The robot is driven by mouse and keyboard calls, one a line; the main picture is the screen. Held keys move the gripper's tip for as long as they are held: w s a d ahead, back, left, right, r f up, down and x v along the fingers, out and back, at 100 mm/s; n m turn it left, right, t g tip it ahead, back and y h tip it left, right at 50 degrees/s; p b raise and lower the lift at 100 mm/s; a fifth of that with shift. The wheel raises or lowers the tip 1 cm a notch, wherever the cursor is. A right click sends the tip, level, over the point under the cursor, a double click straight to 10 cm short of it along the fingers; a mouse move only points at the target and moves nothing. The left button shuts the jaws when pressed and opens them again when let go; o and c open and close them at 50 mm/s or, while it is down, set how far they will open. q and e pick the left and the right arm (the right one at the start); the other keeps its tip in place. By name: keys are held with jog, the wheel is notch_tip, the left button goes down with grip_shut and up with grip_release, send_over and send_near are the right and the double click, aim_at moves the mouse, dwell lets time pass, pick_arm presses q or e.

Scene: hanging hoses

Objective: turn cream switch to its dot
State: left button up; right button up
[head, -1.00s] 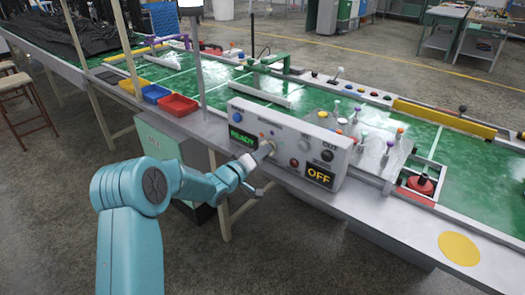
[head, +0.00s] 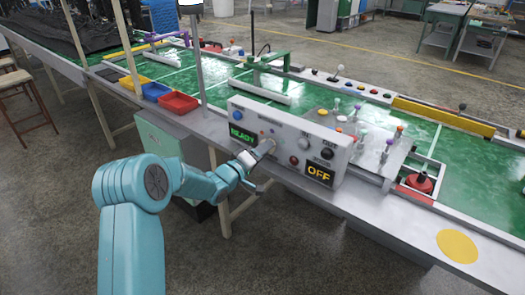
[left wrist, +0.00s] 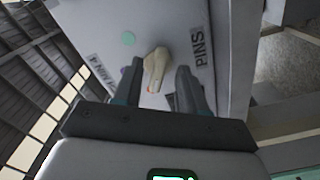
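The cream switch (left wrist: 155,70) is a tapered lever on the light grey panel face in the left wrist view. A green dot (left wrist: 128,38) lies on the panel up and left of it. My left gripper (left wrist: 160,68) has one finger on each side of the switch, with gaps showing, so it looks open around it. In the head view my left gripper (head: 257,155) is at the front of the grey control box (head: 300,135) and hides the switch there. My right gripper is not in view.
The box front has a green READY display (head: 242,134), a yellow OFF display (head: 319,174) and a dark red button (head: 294,160). Red (head: 179,103), blue (head: 156,92) and yellow bins stand left of it. A red plunger-like part (head: 419,182) stands at the right.

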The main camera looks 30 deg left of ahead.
pick_arm(q)
jog(key=shift+r, duration=0.1)
jog(key=s+a, duration=0.1)
jog(key=s, duration=1.5)
jog(key=shift+a, duration=0.15)
jog(key=shift+s, duration=0.1)
